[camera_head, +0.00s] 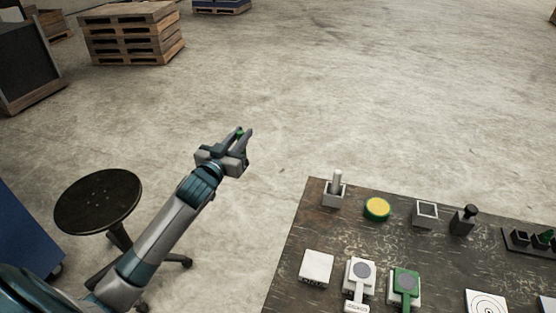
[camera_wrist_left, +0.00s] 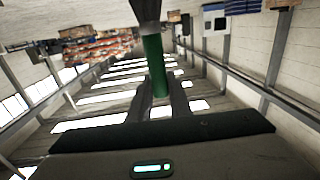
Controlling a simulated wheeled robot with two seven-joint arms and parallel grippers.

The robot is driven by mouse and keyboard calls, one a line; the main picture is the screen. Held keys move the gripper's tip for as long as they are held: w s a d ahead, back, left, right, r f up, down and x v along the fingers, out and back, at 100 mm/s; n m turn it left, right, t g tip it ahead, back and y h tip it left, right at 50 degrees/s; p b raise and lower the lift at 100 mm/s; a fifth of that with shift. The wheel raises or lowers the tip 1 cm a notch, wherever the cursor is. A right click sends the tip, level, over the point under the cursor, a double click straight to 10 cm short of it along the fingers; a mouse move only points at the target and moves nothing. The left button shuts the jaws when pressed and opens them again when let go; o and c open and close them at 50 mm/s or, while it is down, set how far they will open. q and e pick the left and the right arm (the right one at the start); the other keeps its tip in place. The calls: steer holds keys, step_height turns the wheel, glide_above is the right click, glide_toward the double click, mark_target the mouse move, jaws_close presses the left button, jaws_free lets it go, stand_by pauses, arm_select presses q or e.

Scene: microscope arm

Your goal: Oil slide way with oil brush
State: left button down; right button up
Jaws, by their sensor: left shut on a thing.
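My left gripper (camera_head: 243,139) is shut on a green rod-like thing, raised over the bare floor, to the left of the table and apart from it. In the left wrist view the green handle (camera_wrist_left: 157,68) stands between the two fingers (camera_wrist_left: 160,98), with a dark grey piece at its far end. It may be the oil brush; its bristles cannot be made out. I cannot tell which thing is the slide way. My right gripper is not in view.
The dark worktable (camera_head: 292,240) holds a grey holder with an upright rod (camera_head: 335,190), a yellow disc (camera_head: 376,208), a hollow square box (camera_head: 425,213), a dark bottle (camera_head: 463,222), a white block (camera_head: 316,268) and a green-framed device (camera_head: 404,284). A round stool (camera_head: 97,201) stands left.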

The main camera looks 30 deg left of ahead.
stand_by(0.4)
arm_select(q)
steer(key=s+d, duration=0.4)
steer(key=d, duration=0.3)
steer(key=s+d+b, duration=0.1)
steer(key=s+d, duration=0.3)
steer(key=d, duration=0.3)
steer(key=s+d+h, duration=0.1)
steer(key=s+d, duration=0.3)
steer(key=d, duration=0.3)
steer(key=shift+s+d+m+b, duration=0.35)
steer(key=shift+s+m, duration=0.05)
steer(key=shift+f, duration=0.1)
